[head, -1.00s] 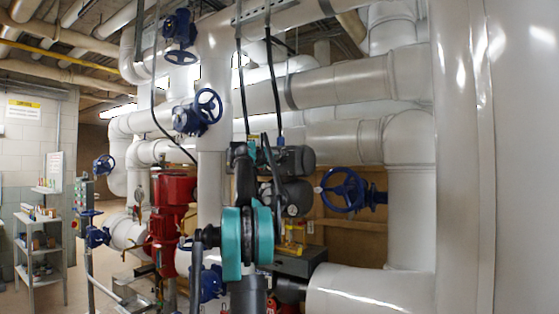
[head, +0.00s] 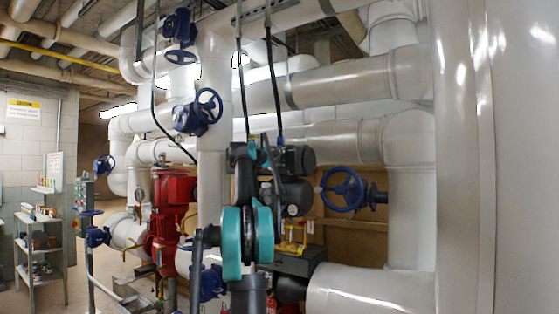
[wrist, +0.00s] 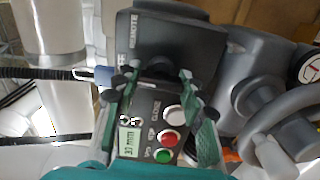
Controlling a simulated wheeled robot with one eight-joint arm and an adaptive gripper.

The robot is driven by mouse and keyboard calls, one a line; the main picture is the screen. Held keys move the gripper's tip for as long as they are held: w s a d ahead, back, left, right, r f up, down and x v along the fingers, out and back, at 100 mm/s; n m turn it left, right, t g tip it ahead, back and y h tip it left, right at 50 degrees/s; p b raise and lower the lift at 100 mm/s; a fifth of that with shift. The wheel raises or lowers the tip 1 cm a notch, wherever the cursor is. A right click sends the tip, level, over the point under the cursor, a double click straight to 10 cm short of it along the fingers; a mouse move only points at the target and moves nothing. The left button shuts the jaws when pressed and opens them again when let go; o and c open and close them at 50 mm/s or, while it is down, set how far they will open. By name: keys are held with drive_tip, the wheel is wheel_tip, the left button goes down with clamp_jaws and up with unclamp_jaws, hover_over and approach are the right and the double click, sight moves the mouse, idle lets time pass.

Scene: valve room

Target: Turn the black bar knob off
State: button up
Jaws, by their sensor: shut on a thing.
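The black bar knob (wrist: 160,66) sits on a dark control panel (wrist: 150,38) in the wrist view, below the word REMOTE. My gripper (wrist: 158,78) has its two green-and-dark fingers on either side of the knob, shut on it. The fingers and the dim light hide part of the knob, so its exact angle is hard to tell. Below it on the panel are a small display (wrist: 129,140), a white button (wrist: 174,114), a red button (wrist: 169,138) and a green button (wrist: 163,156). In the head view my own arm hides most of the panel.
A round grey handwheel (wrist: 285,130) and a gauge (wrist: 311,67) are at the right in the wrist view. In the head view a blue handwheel (head: 343,189) stands right of my arm. White pipes (head: 372,291) crowd close by; a shelf cart (head: 38,245) stands far left.

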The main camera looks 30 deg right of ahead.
drive_tip(key=shift+n, duration=0.3)
drive_tip(key=o, duration=1.2)
drive_tip(key=shift+a, duration=0.15)
drive_tip(key=v, duration=1.1)
drive_tip(key=shift+s+a, duration=0.15)
drive_tip(key=shift+a, duration=0.25)
drive_tip(key=shift+f, duration=0.1)
